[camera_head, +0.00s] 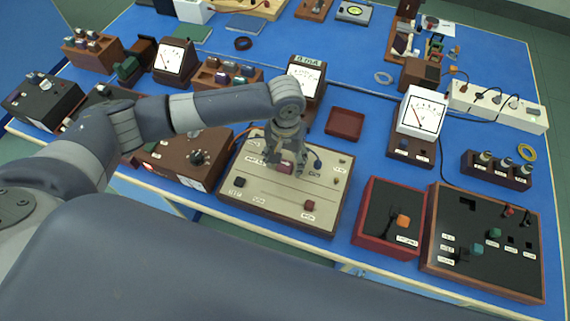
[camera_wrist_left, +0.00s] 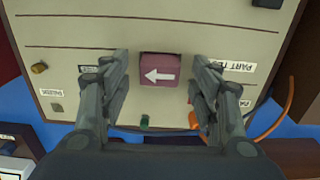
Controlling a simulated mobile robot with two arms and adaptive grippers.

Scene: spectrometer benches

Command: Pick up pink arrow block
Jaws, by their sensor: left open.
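The pink arrow block (camera_wrist_left: 160,71) is a small dusky-pink block with a white arrow on its face. It sits on the beige panel (camera_wrist_left: 100,12) between the open fingers of my left gripper (camera_wrist_left: 162,95), with a gap on both sides. In the head view the block (camera_head: 286,168) shows partly below my left gripper (camera_head: 286,158), over the upper middle of the beige panel (camera_head: 270,202). My right gripper is in neither view.
A dark red block (camera_head: 309,205) and a black block (camera_head: 239,182) sit on the same panel. A red box with an orange knob (camera_head: 403,221) stands to the right. An orange cable (camera_wrist_left: 283,112) lies near the panel edge.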

